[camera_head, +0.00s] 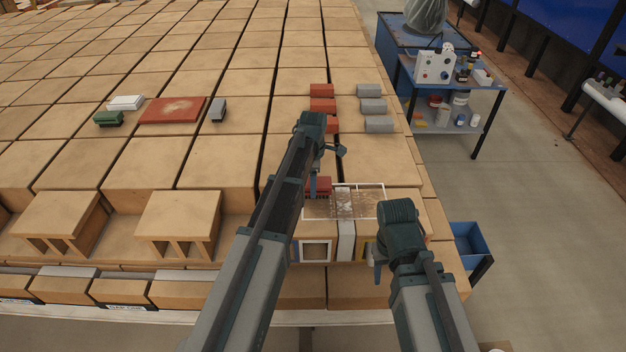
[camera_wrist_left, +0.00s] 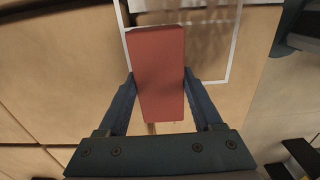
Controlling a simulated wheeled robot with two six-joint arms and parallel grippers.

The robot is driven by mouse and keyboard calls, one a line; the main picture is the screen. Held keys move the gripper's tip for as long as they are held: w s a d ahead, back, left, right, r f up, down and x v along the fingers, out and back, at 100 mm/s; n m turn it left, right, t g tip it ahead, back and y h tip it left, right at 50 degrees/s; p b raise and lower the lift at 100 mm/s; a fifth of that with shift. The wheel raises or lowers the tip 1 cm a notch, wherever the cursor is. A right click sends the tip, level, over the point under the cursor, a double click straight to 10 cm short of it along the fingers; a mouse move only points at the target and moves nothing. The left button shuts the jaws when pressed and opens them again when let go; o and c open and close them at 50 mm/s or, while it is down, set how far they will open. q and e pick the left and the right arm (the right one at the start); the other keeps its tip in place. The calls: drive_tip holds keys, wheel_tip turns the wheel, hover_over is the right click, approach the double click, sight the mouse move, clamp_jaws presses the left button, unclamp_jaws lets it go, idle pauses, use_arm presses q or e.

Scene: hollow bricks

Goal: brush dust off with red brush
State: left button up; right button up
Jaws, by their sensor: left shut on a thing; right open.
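My left gripper (camera_head: 318,170) is shut on a red brush (camera_head: 321,186), a plain red block in the left wrist view (camera_wrist_left: 157,70) between the two fingers. The brush is at the upper left part of a white-outlined rectangle (camera_head: 384,202) with brown dust (camera_head: 369,206) on top of the bricks. I cannot tell whether the bristles touch the surface. The left arm hides part of the area. My right gripper (camera_head: 378,268) is open and empty, at the front edge right of the rectangle.
Red blocks (camera_head: 321,90) and grey blocks (camera_head: 371,105) stand in rows behind. A red dusty pad (camera_head: 172,110), a green brush (camera_head: 108,118), a white block (camera_head: 126,102) and a grey block (camera_head: 218,109) lie further left. A blue bin (camera_head: 468,240) is at the right. Hollow bricks fill the table.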

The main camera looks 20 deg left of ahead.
use_arm(q)
drive_tip(key=shift+s+d, duration=0.2)
drive_tip(key=shift+s, duration=0.55)
drive_tip(key=shift+s+d, duration=0.2)
drive_tip(key=shift+s, duration=0.5)
drive_tip(key=shift+s, duration=0.1)
drive_tip(key=shift+s+d, duration=0.4)
drive_tip(key=shift+s, duration=1)
drive_tip(key=shift+s+d, duration=0.45)
drive_tip(key=shift+s, duration=0.95)
drive_tip(key=shift+s+d, duration=0.4)
drive_tip(key=shift+s, duration=1)
drive_tip(key=shift+w, duration=0.1)
drive_tip(key=shift+r+p, duration=0.85)
drive_tip(key=shift+w+d, duration=0.45)
drive_tip(key=shift+d, duration=1.15)
drive_tip(key=shift+w+d, duration=0.5)
drive_tip(key=shift+d, duration=1.1)
drive_tip(key=shift+w+d, duration=0.45)
drive_tip(key=shift+d, duration=1.15)
